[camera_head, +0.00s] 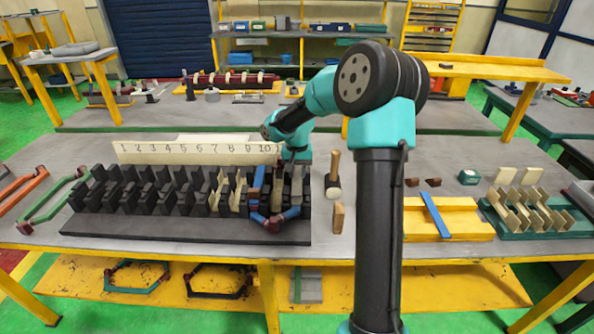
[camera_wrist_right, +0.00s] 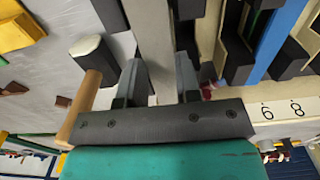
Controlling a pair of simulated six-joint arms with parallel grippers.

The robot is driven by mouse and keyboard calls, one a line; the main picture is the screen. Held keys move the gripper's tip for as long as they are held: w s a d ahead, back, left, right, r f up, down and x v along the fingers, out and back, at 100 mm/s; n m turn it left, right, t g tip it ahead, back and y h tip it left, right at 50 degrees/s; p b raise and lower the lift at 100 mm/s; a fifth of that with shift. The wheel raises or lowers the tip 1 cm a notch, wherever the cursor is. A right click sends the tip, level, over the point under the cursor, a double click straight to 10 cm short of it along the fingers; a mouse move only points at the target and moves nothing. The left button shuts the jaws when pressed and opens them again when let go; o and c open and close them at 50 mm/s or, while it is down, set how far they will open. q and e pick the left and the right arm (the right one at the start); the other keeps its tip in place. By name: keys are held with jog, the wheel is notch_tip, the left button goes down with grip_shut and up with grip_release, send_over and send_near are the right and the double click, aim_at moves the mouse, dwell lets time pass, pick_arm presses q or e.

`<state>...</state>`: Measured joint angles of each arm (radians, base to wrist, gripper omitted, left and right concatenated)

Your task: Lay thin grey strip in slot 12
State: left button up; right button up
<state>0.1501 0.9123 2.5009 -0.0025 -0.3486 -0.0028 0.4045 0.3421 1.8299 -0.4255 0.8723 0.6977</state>
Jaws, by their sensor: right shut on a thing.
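The dark slotted stator block (camera_head: 185,228) lies on the table, with a cream number strip (camera_head: 195,152) behind it. Numbers 1 to 10 show; the rest are hidden by my right arm. My right gripper (camera_head: 297,168) is over the block's right end. In the right wrist view, my gripper (camera_wrist_right: 157,85) is shut on the thin grey strip (camera_wrist_right: 153,30), which runs up between its fingers. Whether the strip is inside a slot, I cannot tell. Cream liners (camera_head: 240,190) stand in slots at the right, near a blue-red coil (camera_head: 272,222). My left gripper is out of view.
A mallet (camera_head: 333,170) and a wooden block (camera_head: 338,218) lie just right of the block. A yellow tray (camera_head: 470,222) with a blue strip (camera_head: 434,215) and a green rack (camera_head: 540,222) of cream liners stand farther right. Coils lie at the left.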

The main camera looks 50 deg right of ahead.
aim_at(297, 176)
jog(key=shift+f, duration=1.6)
dwell(1.4)
jog(key=o, duration=1.1)
jog(key=shift+r, duration=0.9)
jog(key=shift+a+r, duration=0.1)
jog(key=shift+r, duration=3.6)
notch_tip(297, 176, up, 17)
jog(key=shift+r, duration=0.2)
